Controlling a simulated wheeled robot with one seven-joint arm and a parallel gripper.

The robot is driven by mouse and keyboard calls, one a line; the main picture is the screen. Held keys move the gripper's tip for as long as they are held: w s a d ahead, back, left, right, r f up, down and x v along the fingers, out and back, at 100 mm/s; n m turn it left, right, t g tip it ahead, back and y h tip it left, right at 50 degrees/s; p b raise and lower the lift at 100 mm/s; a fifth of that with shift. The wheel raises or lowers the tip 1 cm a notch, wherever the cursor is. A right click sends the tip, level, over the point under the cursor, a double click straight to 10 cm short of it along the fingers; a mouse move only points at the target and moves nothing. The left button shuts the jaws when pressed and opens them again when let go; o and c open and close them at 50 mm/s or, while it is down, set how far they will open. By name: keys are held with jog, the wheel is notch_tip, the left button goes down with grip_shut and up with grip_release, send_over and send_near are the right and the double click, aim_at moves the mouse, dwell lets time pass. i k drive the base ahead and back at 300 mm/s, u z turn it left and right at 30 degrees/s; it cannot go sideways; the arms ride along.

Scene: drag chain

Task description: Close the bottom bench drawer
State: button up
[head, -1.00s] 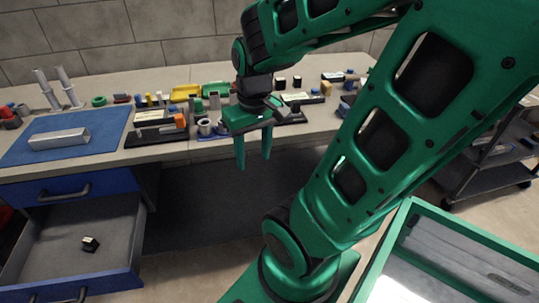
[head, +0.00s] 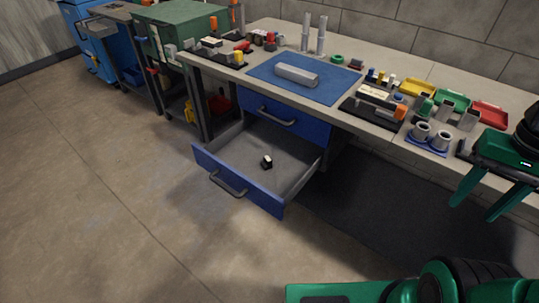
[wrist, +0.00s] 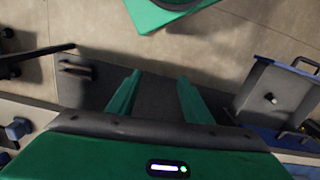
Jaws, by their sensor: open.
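The bottom bench drawer (head: 238,187) has a blue front with a dark bar handle (head: 228,184) and stands pulled out under the bench. A small black and white block (head: 267,162) lies on its grey floor. A closed blue drawer (head: 290,118) is above it. In the wrist view the open drawer (wrist: 262,88) is at the right, its handle (wrist: 306,66) at the far right. My green gripper (head: 482,192) is at the right of the head view, open and empty, well apart from the drawer. Its two fingers also show in the wrist view (wrist: 157,98).
The bench top (head: 350,60) carries a blue mat (head: 335,85) with a grey bar, trays and many small parts. A green cabinet (head: 190,35) and a shelf stand left of the bench. The floor (head: 110,200) before the drawer is clear.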

aim_at(235, 157)
jog(key=u, duration=2.05)
jog(key=k, duration=1.25)
jog(key=z, duration=0.4)
jog(key=i, duration=1)
